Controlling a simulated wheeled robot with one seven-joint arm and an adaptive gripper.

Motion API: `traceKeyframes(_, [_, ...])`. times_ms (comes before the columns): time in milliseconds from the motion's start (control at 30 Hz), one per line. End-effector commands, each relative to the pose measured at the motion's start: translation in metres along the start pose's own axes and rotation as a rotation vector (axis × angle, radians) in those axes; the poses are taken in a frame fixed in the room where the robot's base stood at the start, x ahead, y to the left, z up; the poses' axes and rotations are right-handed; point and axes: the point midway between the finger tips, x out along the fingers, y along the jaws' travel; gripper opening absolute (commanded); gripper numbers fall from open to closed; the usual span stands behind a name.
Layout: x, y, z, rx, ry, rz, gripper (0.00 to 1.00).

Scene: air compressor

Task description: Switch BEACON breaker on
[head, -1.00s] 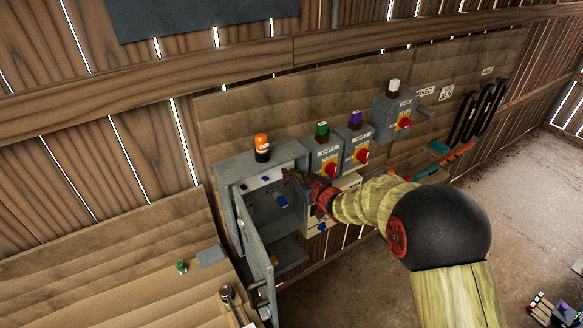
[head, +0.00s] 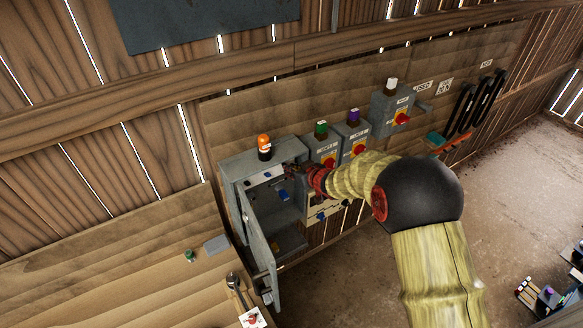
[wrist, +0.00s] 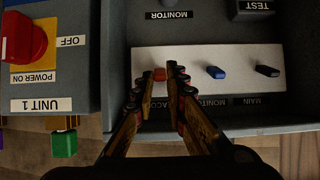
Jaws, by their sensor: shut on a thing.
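The open grey breaker box (head: 240,166) is on the wall, with an orange beacon lamp (head: 264,143) on top. My gripper (head: 290,170) reaches into its upper part from the right. In the wrist view, which shows labels upside down, my gripper (wrist: 161,72) is shut on an orange breaker lever (wrist: 159,75) on a white panel (wrist: 190,54). The label by it is mostly hidden by the fingers; the letters seen fit BEACON. A blue lever (wrist: 215,72) and a black lever (wrist: 267,71), by the MAIN label, stand beside it, apart from the fingers.
The box door (head: 259,243) hangs open at the left. Switch boxes with red knobs (head: 328,163) stand close to the right of my gripper; one labelled UNIT 1 (wrist: 40,105) shows in the wrist view. A wooden bench (head: 130,265) is at the lower left.

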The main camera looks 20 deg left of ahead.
Motion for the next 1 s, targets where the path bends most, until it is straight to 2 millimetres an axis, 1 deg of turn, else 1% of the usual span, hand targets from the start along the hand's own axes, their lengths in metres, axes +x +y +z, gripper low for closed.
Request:
traceKeyframes(233, [0.0001, 0.0002, -0.002, -0.001, 0.003, 0.0, 0.0])
traceKeyframes(267, [0.0001, 0.0002, -0.002, -0.001, 0.003, 0.0, 0.14])
traceKeyframes(567, [0.0, 0.0001, -0.001, -0.001, 0.002, 0.0, 0.31])
traceKeyframes(867, [-0.0007, 0.0002, -0.0005, 0.0, 0.001, 0.0, 0.32])
traceKeyframes(1000, [-0.0094, 0.0008, -0.0019, -0.001, 0.002, 0.001, 0.32])
